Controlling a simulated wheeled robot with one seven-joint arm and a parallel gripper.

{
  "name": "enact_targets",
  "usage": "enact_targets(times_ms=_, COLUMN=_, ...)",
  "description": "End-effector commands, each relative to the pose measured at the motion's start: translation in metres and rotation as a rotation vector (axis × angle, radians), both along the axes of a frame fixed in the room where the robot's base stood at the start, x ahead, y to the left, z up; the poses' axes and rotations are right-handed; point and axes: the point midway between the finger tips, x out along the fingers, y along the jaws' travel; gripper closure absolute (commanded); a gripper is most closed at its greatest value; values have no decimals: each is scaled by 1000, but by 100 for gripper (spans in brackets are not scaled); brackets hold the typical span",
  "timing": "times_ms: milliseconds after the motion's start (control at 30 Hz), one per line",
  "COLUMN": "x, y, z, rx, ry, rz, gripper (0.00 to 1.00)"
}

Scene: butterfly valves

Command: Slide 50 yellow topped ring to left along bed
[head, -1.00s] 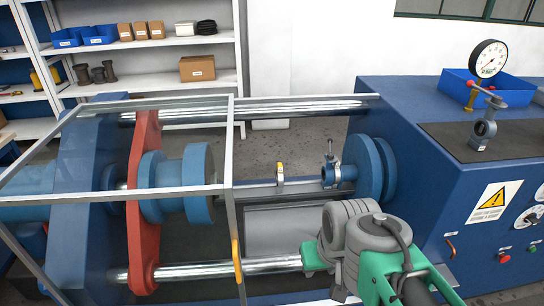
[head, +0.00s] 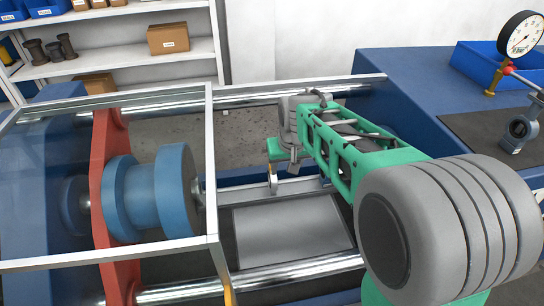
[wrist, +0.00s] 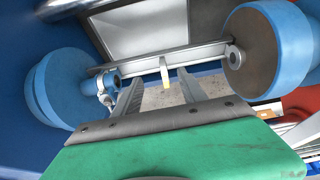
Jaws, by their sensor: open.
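The yellow-topped ring (head: 272,184) stands on the narrow rail (head: 240,192) of the bed, between the blue flanges. In the head view my gripper (head: 292,160) hangs above the rail beside the ring, and my arm hides the right flange.
The left blue flange (head: 172,190) and red plate (head: 105,190) stand behind a clear guard frame (head: 211,160). In the wrist view a small blue pipe with a clamp (wrist: 107,84) sits close to one finger. A polished bar (head: 285,272) runs in front.

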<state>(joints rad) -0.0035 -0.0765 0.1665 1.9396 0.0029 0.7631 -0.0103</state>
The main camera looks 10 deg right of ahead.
Motion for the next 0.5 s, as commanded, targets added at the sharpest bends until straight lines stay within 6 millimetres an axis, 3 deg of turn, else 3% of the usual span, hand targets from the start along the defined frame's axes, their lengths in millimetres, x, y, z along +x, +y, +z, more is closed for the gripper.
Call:
enact_targets(times_ms=33, x=35, y=-1, z=-17, rx=1, ry=8, rz=-3, gripper=51)
enact_targets(times_ms=100, x=82, y=-1, z=-44, rx=2, ry=-1, rz=-6, gripper=51)
enact_targets(times_ms=200, x=136, y=-2, z=-88, rx=3, ry=-16, rz=-8, gripper=51)
enact_targets(times_ms=333, x=177, y=-2, z=-136, rx=4, ry=-34, rz=-10, gripper=51)
enact_targets(times_ms=500, x=194, y=-1, z=-162, rx=5, ry=-43, rz=-10, gripper=51)
